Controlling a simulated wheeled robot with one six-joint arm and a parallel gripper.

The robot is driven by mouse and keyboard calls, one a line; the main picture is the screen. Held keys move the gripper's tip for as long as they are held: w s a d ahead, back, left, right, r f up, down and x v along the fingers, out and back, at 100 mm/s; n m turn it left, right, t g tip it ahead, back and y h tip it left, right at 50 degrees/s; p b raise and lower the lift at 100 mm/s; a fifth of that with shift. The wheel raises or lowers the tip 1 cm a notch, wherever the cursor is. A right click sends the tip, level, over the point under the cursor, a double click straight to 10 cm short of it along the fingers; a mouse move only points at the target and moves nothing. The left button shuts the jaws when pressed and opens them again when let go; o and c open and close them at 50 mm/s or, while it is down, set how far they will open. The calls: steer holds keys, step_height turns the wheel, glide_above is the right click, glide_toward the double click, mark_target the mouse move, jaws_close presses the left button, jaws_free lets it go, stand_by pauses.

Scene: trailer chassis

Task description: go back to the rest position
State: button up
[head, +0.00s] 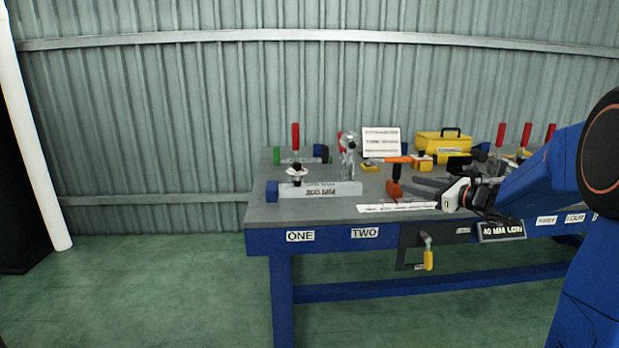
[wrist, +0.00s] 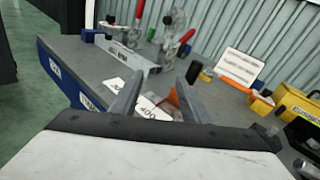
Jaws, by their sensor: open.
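My gripper (wrist: 155,99) is open, with its two grey fingers apart and nothing seen held between them. In the head view my blue arm reaches in from the right, and its white and black wrist is low over the front part of the blue workbench (head: 330,241). A white marked strip (head: 397,207) lies on the bench near the wrist; in the wrist view it shows below and between the fingers. A small red-orange piece (wrist: 174,97) shows beside the right finger. I cannot tell whether the fingers touch anything.
A long grey bar (head: 320,190) with a clamp lies at the bench's left. A toggle clamp (head: 347,155), an orange-handled tool (head: 388,160), a white sign (head: 381,142) and a yellow toolbox (head: 443,146) stand behind. The green floor (head: 150,290) left of the bench is clear.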

steer(key=s+a+f+n+g, duration=0.25)
steer(key=s+a+n, duration=0.25)
steer(key=s, duration=0.3)
steer(key=s+a+f+n+g+h, duration=0.1)
steer(key=s+a+n+g, duration=0.3)
steer(key=s, duration=0.4)
steer(key=s+a+f+n+g, duration=0.1)
steer(key=s+a+f+n, duration=0.1)
steer(key=s+a+n, duration=0.45)
steer(key=s+d+f+n+h, duration=0.2)
steer(key=s+n+h, duration=0.1)
steer(key=s, duration=0.4)
steer(key=s+d+f+n+g+h, duration=0.1)
steer(key=s+d+f+n+h, duration=0.2)
steer(key=s, duration=0.5)
steer(key=s+d+f+n+h, duration=0.2)
steer(key=s+n, duration=0.3)
steer(key=s, duration=0.3)
steer(key=shift+d+f+h, duration=0.4)
steer(key=shift+d+f, duration=0.1)
steer(key=shift+f, duration=0.2)
